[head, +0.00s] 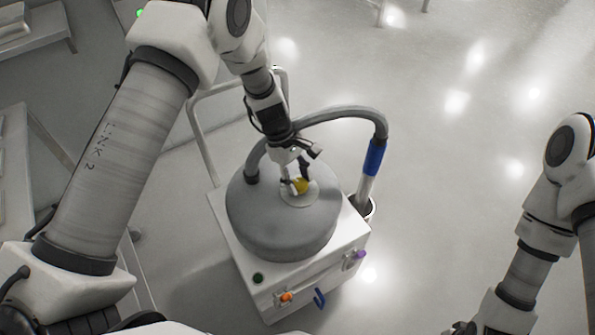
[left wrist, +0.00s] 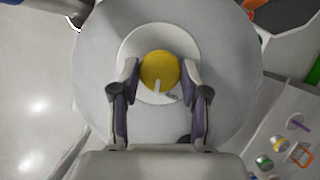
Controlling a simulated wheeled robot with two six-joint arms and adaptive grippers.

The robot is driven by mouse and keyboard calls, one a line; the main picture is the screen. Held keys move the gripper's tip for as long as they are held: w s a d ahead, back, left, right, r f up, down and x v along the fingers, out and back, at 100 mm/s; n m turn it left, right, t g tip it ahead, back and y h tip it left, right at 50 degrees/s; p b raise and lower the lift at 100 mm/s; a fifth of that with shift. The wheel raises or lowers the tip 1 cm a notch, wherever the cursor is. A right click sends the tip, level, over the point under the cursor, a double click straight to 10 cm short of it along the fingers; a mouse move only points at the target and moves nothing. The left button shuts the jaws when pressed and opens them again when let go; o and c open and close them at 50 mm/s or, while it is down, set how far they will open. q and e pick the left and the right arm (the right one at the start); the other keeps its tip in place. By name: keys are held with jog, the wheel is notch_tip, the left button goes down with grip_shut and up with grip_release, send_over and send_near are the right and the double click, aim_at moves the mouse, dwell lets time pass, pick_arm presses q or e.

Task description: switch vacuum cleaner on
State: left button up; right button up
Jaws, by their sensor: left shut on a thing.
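The vacuum cleaner (head: 280,225) stands in the middle of the head view, a grey rounded drum on a white box-shaped base. A yellow knob (head: 301,186) sits on a pale round plate on top of the drum. In the left wrist view the yellow knob (left wrist: 158,66) has a pale pointer line toward the bottom of the picture. My left gripper (head: 296,184) reaches down from above, with a finger on each side of the knob, shut on it. The fingers also show in the left wrist view (left wrist: 160,78). My right gripper (head: 460,328) is barely in the frame at bottom right.
A grey hose (head: 345,112) arches from the drum to a blue-collared tube (head: 373,160) at the right. The base front carries a dark green button (head: 258,278), an orange knob (head: 286,297), a blue handle (head: 320,298) and a purple knob (head: 360,254). Floor at right is clear.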

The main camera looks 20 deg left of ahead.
pick_arm(q)
jog(key=m+p, duration=0.1)
jog(key=m, duration=0.1)
jog(key=m+g+y+p, duration=0.1)
jog(key=m, duration=0.1)
jog(key=shift+w+d+m+g, duration=0.1)
jog(key=shift+w+m+g, duration=0.05)
jog(key=shift+m+g, duration=0.2)
jog(key=m+y, duration=0.1)
jog(key=m, duration=0.2)
jog(key=shift+m+g+p, duration=0.25)
jog(key=shift+g+p, duration=0.1)
jog(key=shift+d+m+y, duration=0.15)
jog(key=shift+m+y, duration=0.35)
jog(key=shift+m, duration=1)
jog(key=shift+w, duration=0.1)
jog(key=o, duration=1.1)
jog(key=shift+g, duration=0.3)
jog(key=shift+o, duration=0.2)
jog(key=d+v, duration=0.1)
jog(key=v, duration=1.1)
jog(key=shift+a, duration=0.45)
